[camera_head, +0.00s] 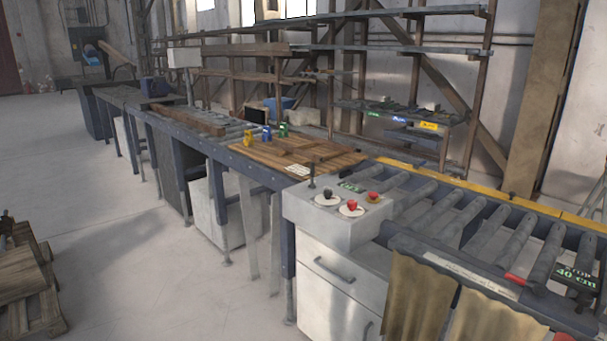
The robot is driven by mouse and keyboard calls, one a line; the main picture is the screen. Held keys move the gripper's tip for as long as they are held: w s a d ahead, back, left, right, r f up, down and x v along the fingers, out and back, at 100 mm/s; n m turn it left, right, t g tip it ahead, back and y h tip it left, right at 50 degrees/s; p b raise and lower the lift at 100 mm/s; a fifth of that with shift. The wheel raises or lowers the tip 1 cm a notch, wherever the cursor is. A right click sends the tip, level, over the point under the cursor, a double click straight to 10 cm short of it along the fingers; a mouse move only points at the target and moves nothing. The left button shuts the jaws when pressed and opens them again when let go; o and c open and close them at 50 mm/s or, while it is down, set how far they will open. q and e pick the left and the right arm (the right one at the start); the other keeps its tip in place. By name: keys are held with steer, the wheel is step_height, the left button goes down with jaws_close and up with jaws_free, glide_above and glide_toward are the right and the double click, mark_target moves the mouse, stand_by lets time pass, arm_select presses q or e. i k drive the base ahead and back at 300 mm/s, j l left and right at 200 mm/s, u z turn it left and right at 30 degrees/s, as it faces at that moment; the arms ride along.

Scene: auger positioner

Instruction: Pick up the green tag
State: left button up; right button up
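A small green tag (283,130) stands upright at the back edge of the brown wooden board on the long workbench, near the middle of the view. A blue tag (266,132) and a yellow tag (248,138) stand to its left in a row. The tags are small, so their details are hard to make out. Neither of my grippers shows in this view.
The wooden board (330,160) holds wood pieces and a paper label. A control box (325,222) with red and black buttons stands right of it, beside a roller conveyor (470,213). A rack shelf (400,118) behind carries green, blue and yellow labels. Open floor lies left.

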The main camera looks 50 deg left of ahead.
mark_target(283, 126)
steer(key=u, duration=0.5)
steer(key=i+j+u, duration=0.25)
steer(key=u, duration=0.15)
steer(key=i+j+u, duration=0.1)
steer(key=i+u, duration=0.35)
steer(key=i+j+u, duration=0.15)
steer(key=i, duration=0.75)
